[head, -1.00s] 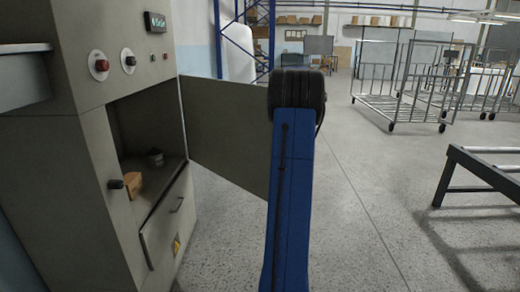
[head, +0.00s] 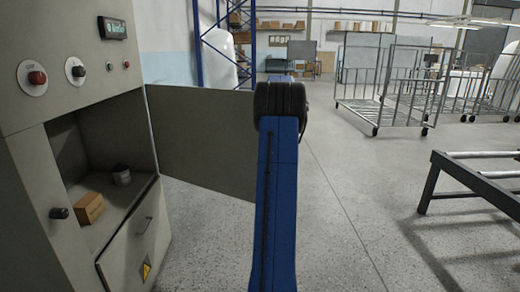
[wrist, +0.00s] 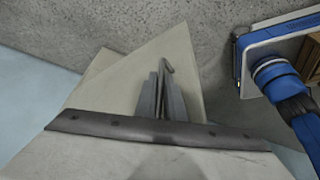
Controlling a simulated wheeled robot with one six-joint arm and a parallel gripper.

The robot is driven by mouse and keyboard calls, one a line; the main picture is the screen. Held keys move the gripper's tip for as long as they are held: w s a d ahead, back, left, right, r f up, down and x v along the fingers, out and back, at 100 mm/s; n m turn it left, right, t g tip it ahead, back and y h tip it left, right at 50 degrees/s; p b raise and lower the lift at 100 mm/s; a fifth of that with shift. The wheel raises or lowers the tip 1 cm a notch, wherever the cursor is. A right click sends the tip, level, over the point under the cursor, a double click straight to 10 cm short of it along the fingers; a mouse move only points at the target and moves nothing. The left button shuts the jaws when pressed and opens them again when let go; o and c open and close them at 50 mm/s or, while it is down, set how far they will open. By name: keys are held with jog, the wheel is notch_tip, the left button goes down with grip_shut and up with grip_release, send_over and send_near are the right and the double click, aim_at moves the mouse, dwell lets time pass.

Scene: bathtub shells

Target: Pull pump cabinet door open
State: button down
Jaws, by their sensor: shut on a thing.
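The pump cabinet (head: 25,110) stands at the left in the head view. Its grey door (head: 200,135) stands wide open, swung out to the right from the opening's right edge. In the wrist view the door (wrist: 105,75) shows as a pale panel beyond my gripper (wrist: 162,92). The gripper's fingers are close together on the door handle (wrist: 167,66), whose hooked end shows past the fingertips. My blue arm hides the door's free edge and the gripper in the head view.
A cardboard box (head: 89,208) and a small grey pot (head: 121,175) sit inside the cabinet. A dark metal frame (head: 480,165) stands at the right, with wire carts (head: 385,90) farther back. The floor between the door and the frame is clear.

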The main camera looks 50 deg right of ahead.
jog(key=c, duration=2.1)
grip_release()
jog(key=shift+r, duration=0.1)
jog(key=v, duration=1.7)
jog(key=shift+d, duration=0.2)
jog(key=shift+c, duration=0.4)
